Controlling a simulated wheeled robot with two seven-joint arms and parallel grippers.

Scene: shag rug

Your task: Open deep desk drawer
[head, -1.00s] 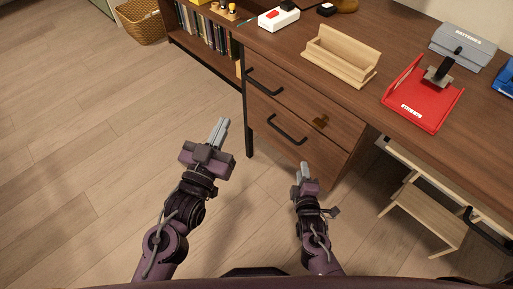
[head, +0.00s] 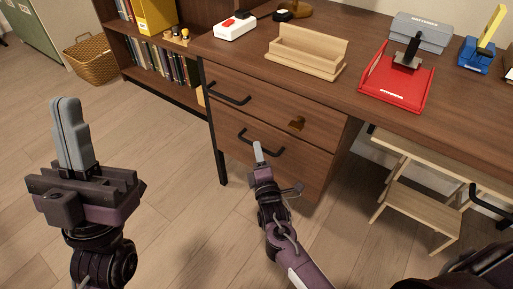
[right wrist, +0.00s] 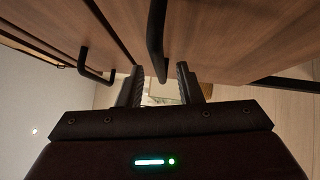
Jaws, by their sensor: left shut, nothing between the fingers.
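The brown desk has two stacked drawers on its left side. The shallower upper drawer has a black bar handle (head: 228,94). The deep lower drawer (head: 300,165) has a black bar handle (head: 270,151) too, and both drawers look closed. My right gripper (head: 258,152) is at the lower handle. In the right wrist view, my right gripper's fingers (right wrist: 160,88) are apart, with the lower handle (right wrist: 156,40) reaching between their tips; contact cannot be told. My left gripper (head: 72,125) is shut and empty over the floor, well left of the desk.
A small wooden step stool (head: 415,200) stands under the desk to the right of the drawers. A wooden organizer (head: 305,62) and a red tray (head: 397,85) are on the desktop. A bookshelf (head: 165,65) and a basket (head: 90,60) are at the back left. Floor before the drawers is clear.

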